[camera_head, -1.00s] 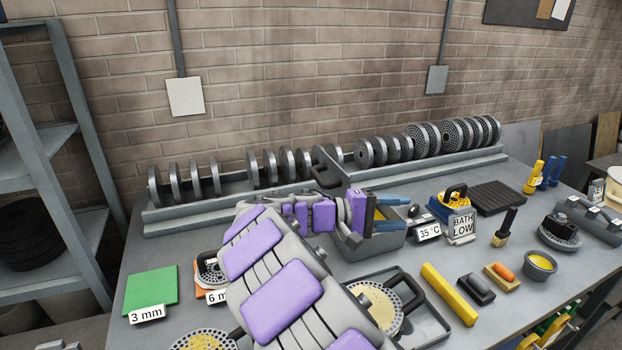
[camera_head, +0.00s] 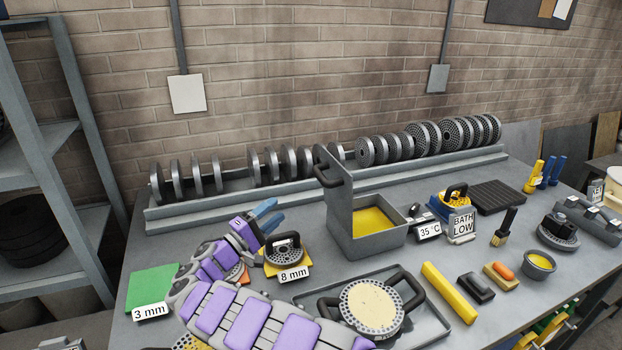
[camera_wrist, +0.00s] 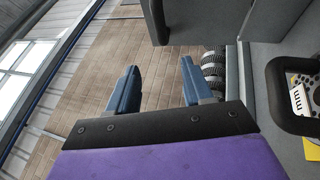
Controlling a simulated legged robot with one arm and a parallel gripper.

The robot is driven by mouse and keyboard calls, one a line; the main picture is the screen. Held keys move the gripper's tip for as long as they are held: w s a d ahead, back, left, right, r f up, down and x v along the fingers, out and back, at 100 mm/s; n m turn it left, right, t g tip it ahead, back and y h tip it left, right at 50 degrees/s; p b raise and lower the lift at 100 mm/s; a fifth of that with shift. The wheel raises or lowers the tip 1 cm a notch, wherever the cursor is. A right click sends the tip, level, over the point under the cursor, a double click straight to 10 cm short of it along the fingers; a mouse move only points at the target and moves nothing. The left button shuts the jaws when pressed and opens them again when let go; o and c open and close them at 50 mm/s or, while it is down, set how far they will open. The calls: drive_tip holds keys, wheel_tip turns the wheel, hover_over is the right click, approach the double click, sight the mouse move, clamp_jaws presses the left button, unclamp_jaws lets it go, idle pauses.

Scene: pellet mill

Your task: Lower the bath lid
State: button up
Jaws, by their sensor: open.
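The bath (camera_head: 385,246) is an open grey box with yellow liquid inside. Its grey lid (camera_head: 341,200) stands upright at the bath's left side, with a black handle (camera_head: 322,165) on its left face near the top. My gripper (camera_head: 267,218) is open and empty, left of the lid and apart from it. In the wrist view the blue fingers (camera_wrist: 160,88) are spread with nothing between them. There the lid (camera_wrist: 210,22) is a grey panel at the upper right, and its black handle (camera_wrist: 156,20) shows at the top.
An 8 mm die (camera_head: 284,254) with a black handle sits just below my gripper. A rack of dies (camera_head: 215,200) runs along the back. A tray (camera_head: 430,325) holding a large die is in front of the bath. A 35 °C display (camera_head: 429,231) stands right of the bath.

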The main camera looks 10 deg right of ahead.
approach(319, 178)
drive_tip(key=f, duration=0.1)
drive_tip(key=x, duration=0.7)
drive_tip(key=w+a+x, duration=0.1)
drive_tip(key=x, duration=0.3)
drive_tip(key=shift+w+d+f+b, duration=0.1)
drive_tip(key=shift+b, duration=0.25)
drive_tip(key=shift+a, duration=0.45)
drive_tip(key=c, duration=0.3)
drive_tip(key=shift+d, duration=1.1)
drive_tip(key=c, duration=0.6)
drive_tip(key=shift+a, duration=0.55)
clamp_jaws()
